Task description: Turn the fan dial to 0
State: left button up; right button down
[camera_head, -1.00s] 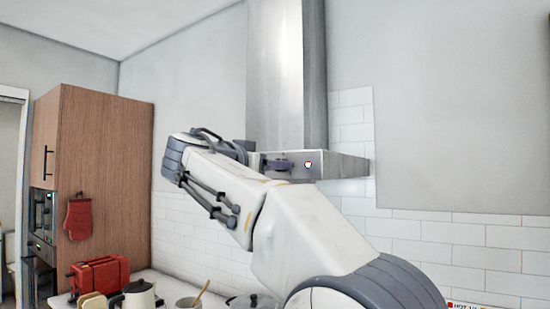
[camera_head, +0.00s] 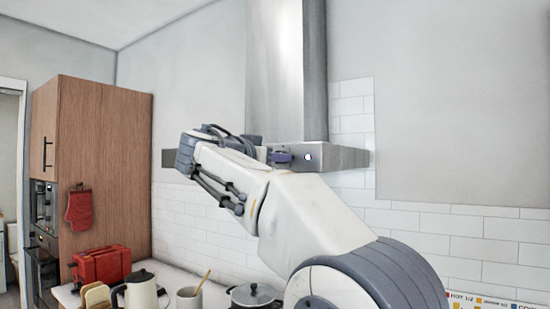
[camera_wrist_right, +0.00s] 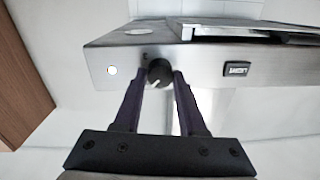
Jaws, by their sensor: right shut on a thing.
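The fan dial (camera_wrist_right: 160,72) is a round black knob with a white mark on the front of the steel range hood (camera_wrist_right: 206,62). In the right wrist view its mark points down and to the left. My right gripper (camera_wrist_right: 161,76) is shut on the dial, one purple finger on each side. In the head view my right arm reaches to the hood (camera_head: 342,158), where a purple finger (camera_head: 283,156) shows at its front and the dial is hidden. My left gripper is in neither view.
A small lit round light (camera_wrist_right: 112,71) and a LIGHT button (camera_wrist_right: 237,69) flank the dial. Below the hood are a pot (camera_head: 254,294), a kettle (camera_head: 141,291) and a red toaster (camera_head: 102,264). A wooden cabinet (camera_head: 105,160) stands left.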

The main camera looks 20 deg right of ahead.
jog(key=n, duration=0.8)
jog(key=shift+w+r, duration=0.1)
jog(key=shift+n, duration=0.4)
dwell(0.4)
jog(key=shift+c, duration=2.4)
grip_release()
jog(key=shift+a, duration=0.1)
